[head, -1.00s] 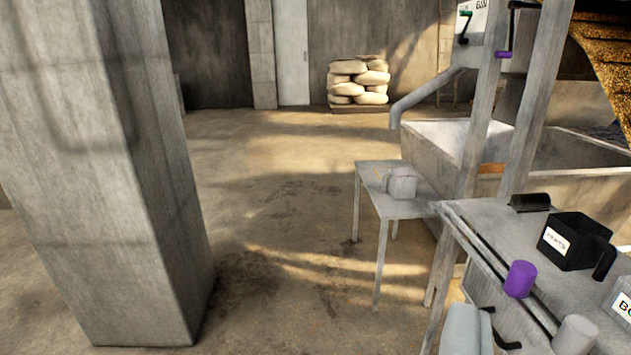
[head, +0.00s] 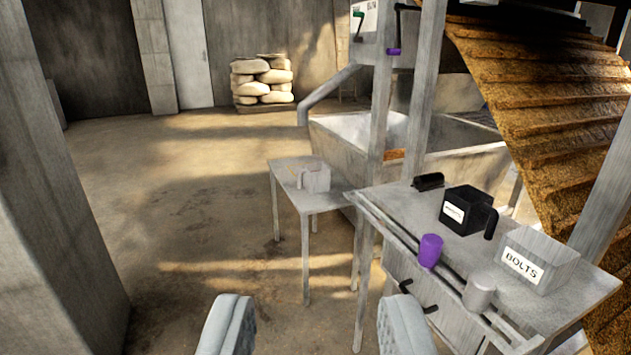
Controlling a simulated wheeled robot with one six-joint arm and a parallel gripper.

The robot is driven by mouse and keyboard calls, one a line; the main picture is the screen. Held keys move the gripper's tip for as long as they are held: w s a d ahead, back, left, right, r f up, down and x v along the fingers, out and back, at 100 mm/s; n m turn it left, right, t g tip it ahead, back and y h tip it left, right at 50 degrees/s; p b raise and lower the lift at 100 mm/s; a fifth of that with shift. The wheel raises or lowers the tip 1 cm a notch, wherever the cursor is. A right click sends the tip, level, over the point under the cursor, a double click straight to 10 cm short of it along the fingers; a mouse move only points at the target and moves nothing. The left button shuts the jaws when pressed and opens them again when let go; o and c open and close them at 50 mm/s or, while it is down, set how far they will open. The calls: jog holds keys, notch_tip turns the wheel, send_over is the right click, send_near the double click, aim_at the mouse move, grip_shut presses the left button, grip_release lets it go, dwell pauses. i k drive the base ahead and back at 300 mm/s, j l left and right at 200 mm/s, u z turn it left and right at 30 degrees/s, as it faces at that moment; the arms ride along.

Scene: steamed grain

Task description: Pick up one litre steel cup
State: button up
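A grey cup-like vessel with what looks like a handle (head: 313,177) stands on a small grey table (head: 330,199) left of the workbench. I cannot tell from the picture which of the two is the one litre steel cup. My gripper (head: 316,312) shows at the bottom of the view, its two pale fingers wide apart with nothing between them. It is well short of the small table and apart from both vessels.
A concrete pillar (head: 62,230) stands close on the left. A trough (head: 340,150) is behind; open floor (head: 200,235) lies between pillar and small table.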

aim_at(317, 175)
jog(key=i+j, duration=0.15)
jog(key=i, duration=0.35)
jog(key=i+j+z, duration=0.15)
jog(key=i, duration=0.4)
jog(key=i+j, duration=0.15)
jog(key=i, duration=0.35)
jog(key=i+j+z, duration=0.1)
jog(key=i, duration=0.45)
jog(key=i+j+z, duration=0.1)
jog(key=i+j, duration=0.2)
jog(key=i, duration=0.2)
jog(key=i+j, duration=0.25)
jog(key=i, duration=0.25)
